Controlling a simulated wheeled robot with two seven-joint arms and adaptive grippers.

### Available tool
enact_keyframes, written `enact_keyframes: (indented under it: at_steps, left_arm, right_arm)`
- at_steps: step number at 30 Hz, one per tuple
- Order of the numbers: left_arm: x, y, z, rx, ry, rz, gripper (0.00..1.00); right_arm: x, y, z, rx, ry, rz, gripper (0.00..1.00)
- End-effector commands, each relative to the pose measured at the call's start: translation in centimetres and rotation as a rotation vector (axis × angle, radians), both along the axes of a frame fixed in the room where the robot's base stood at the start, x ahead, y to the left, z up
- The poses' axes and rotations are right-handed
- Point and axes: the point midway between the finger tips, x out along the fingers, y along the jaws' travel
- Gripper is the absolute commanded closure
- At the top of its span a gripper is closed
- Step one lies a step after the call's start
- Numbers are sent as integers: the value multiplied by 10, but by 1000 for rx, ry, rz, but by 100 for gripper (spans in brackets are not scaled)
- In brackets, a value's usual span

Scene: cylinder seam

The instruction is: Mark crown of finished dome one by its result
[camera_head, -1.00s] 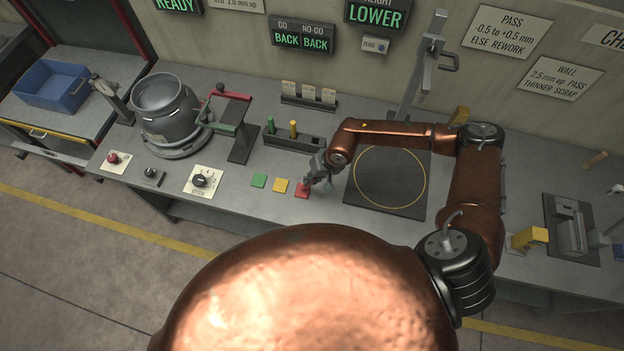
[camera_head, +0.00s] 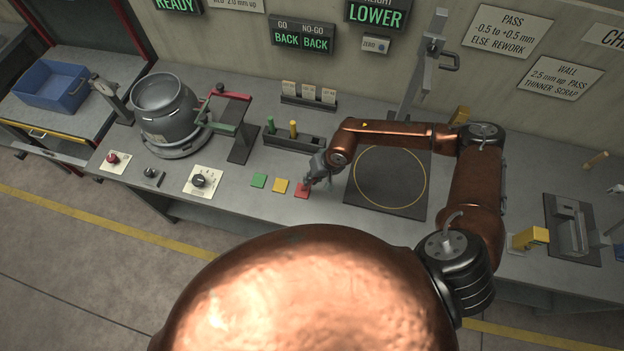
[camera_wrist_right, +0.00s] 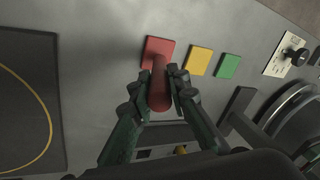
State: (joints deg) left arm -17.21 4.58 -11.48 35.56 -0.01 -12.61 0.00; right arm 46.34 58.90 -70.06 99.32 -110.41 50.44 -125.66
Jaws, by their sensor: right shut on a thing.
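My right gripper (camera_head: 308,182) is low over the red square pad (camera_head: 301,191) on the bench. In the right wrist view the gripper (camera_wrist_right: 161,88) is shut on a red stick (camera_wrist_right: 159,92), whose far end overlaps the red pad (camera_wrist_right: 153,46); I cannot tell whether they touch. A yellow pad (camera_head: 280,186) and a green pad (camera_head: 259,181) lie beside it in a row. A grey rounded vessel (camera_head: 168,112) with a ring-shaped top stands on a round base at the left; I cannot tell whether it is dome one. My left gripper is not in view.
A dark rack (camera_head: 300,144) holds a green stick (camera_head: 271,125) and a yellow stick (camera_head: 293,129). A dark plate with a yellow circle (camera_head: 388,205) lies right of the pads. A red-and-green clamp frame (camera_head: 240,125) stands beside the vessel. A blue bin (camera_head: 50,88) is far left.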

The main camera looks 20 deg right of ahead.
Motion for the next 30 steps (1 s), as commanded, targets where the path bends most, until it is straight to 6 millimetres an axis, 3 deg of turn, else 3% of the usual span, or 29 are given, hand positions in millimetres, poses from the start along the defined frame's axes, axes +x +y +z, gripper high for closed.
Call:
enact_keyframes:
  at_steps: [11, 30]
  left_arm:
    - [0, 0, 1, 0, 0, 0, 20]
    - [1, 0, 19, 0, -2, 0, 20]
  right_arm:
    - [-2, -1, 1, -3, 4, 1, 100]
    - [0, 0, 51, -1, 0, 0, 100]
